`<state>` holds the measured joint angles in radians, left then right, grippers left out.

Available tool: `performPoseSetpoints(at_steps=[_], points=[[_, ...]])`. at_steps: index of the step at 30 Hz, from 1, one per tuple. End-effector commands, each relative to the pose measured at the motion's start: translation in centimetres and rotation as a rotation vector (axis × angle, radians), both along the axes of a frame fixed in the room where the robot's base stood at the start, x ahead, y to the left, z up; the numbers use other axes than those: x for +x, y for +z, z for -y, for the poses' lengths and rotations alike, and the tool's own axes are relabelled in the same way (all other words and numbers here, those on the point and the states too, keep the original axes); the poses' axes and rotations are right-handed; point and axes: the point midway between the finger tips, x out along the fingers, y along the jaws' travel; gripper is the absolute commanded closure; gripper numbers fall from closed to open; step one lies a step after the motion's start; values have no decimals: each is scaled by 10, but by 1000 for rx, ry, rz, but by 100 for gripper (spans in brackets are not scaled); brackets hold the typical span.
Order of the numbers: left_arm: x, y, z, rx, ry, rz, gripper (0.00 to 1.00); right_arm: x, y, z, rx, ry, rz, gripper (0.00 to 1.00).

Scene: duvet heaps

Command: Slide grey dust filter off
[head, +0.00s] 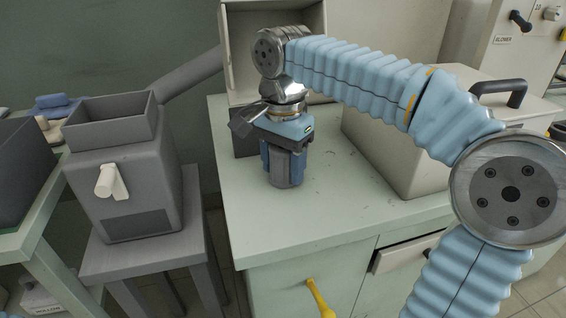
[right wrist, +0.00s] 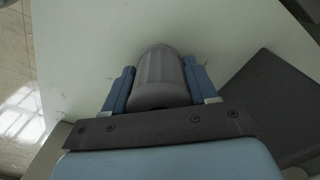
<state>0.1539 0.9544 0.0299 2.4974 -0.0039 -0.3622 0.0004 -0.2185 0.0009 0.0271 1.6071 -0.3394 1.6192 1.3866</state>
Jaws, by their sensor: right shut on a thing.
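A grey ribbed cylinder, which looks like the grey dust filter (head: 286,170), stands upright on the pale green counter (head: 330,220). It also shows in the right wrist view (right wrist: 158,75). My right gripper (head: 284,158) reaches down from above and is shut on it, with one blue finger on each side. In the right wrist view the fingers (right wrist: 160,88) flank the cylinder closely. The gripper hides the upper part of the cylinder in the head view, so I cannot tell what it is fixed to. My left gripper is not in view.
A large beige box with a dark handle (head: 395,150) stands right of the gripper. An open beige cabinet (head: 240,50) is behind it. A grey hopper machine (head: 125,170) stands left on a stool. The front of the counter is clear.

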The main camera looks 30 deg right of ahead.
Motion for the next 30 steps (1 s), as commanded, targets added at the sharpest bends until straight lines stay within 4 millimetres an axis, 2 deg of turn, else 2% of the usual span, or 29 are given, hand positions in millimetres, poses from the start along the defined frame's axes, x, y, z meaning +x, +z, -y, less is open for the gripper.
performPoseSetpoints(at_steps=[10,30], points=[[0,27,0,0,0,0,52,0,27,0,0,0,0,74],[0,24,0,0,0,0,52,1,67,0,0,1,1,74]])
